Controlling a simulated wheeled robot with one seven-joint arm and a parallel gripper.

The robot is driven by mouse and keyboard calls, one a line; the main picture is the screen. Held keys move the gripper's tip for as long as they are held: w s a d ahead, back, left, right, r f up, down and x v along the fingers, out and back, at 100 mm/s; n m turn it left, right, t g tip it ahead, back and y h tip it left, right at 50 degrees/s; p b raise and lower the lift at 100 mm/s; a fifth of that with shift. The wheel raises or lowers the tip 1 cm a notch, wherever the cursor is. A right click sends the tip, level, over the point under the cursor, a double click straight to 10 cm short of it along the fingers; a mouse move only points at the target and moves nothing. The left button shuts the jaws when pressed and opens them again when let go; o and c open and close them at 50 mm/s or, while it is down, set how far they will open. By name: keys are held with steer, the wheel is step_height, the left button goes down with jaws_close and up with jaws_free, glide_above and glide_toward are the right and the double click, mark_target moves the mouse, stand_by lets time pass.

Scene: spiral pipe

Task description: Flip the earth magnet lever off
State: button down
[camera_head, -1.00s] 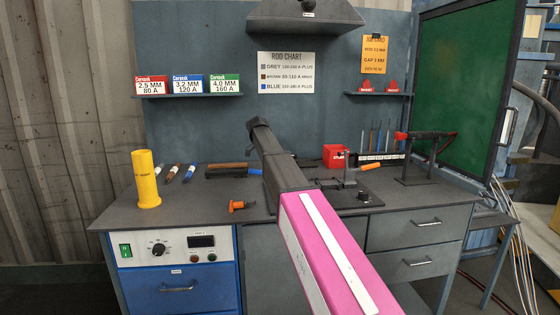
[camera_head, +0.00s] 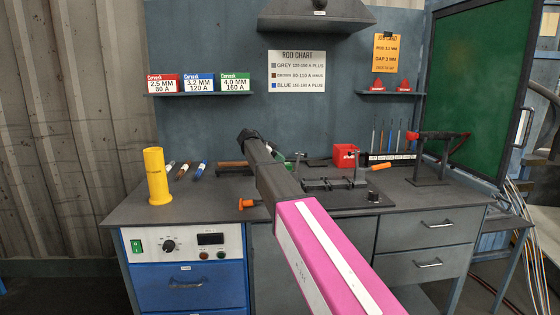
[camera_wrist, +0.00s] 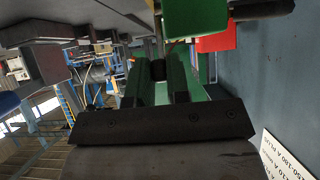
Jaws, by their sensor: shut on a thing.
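A small red box (camera_head: 345,156) with a white label stands towards the back of the bench; the label is too small to read, and no lever can be made out on it. My gripper is mostly hidden behind my arm in the head view. In the wrist view my gripper (camera_wrist: 160,76) is shut on a small dark rounded thing between its fingers; I cannot tell if it is the lever. A bright green block (camera_wrist: 195,16) and a red piece (camera_wrist: 216,42) show just beyond the fingers. A green part also shows beside my arm in the head view.
A dark jig (camera_head: 335,184) stands on the bench right of my arm. An orange-handled piece (camera_head: 247,204) lies at the front edge. A yellow tube (camera_head: 157,177) stands left. A red-clamped stand (camera_head: 437,150) is at right.

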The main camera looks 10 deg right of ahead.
steer(key=c, duration=1.1)
jaws_free()
steer(key=shift+a+r, duration=0.1)
steer(key=shift+v, duration=5.25)
